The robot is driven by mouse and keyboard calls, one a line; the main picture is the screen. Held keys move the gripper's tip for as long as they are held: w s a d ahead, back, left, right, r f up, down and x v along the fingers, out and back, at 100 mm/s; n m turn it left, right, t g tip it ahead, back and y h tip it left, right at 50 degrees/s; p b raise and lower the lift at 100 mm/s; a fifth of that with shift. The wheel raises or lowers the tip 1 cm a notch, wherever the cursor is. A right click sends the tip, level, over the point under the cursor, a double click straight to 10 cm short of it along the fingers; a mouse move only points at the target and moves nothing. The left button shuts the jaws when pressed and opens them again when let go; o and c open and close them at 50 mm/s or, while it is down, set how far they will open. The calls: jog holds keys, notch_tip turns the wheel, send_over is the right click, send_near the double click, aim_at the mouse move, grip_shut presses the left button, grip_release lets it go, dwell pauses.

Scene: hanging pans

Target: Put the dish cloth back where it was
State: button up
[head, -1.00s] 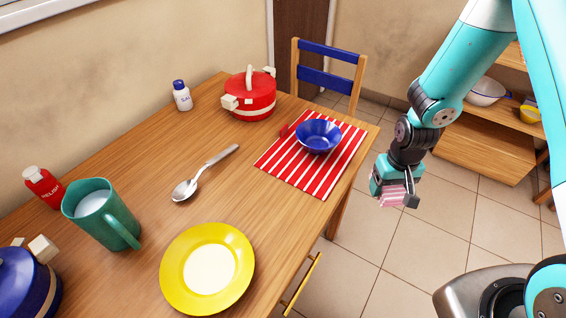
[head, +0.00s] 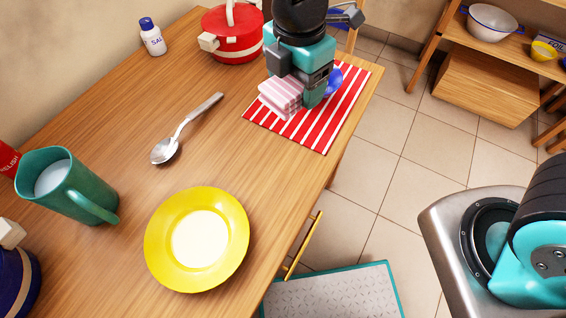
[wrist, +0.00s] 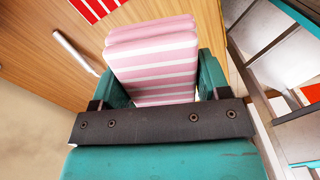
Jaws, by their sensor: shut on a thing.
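The dish cloth (head: 281,97) is a folded pink and white striped cloth. My gripper (head: 293,93) is shut on it and holds it over the table, in front of the red and white striped mat (head: 322,134) in the head view. In the wrist view the cloth (wrist: 155,60) sits between the two teal fingers (wrist: 155,85). The gap between cloth and table cannot be told. The blue bowl (head: 333,80) on the mat is mostly hidden behind my gripper.
On the wooden table (head: 120,130) are a spoon (head: 185,128), a yellow plate (head: 165,258), a green pitcher (head: 90,190), a red pot (head: 232,45) and a salt bottle (head: 151,38). Bare wood lies between the spoon and the mat. A shelf (head: 485,85) stands at the right.

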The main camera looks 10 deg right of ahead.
aim_at(285, 90)
jog(key=s+a+n, duration=0.1)
jog(key=s+a+r+n, duration=0.1)
jog(key=n, duration=0.1)
jog(key=shift+r, duration=0.3)
jog(key=shift+s+f, duration=0.2)
jog(key=shift+f, duration=0.1)
notch_tip(285, 90, down, 19)
jog(key=shift+w+f+b, duration=0.1)
jog(key=shift+b, duration=0.5)
jog(key=o, duration=0.9)
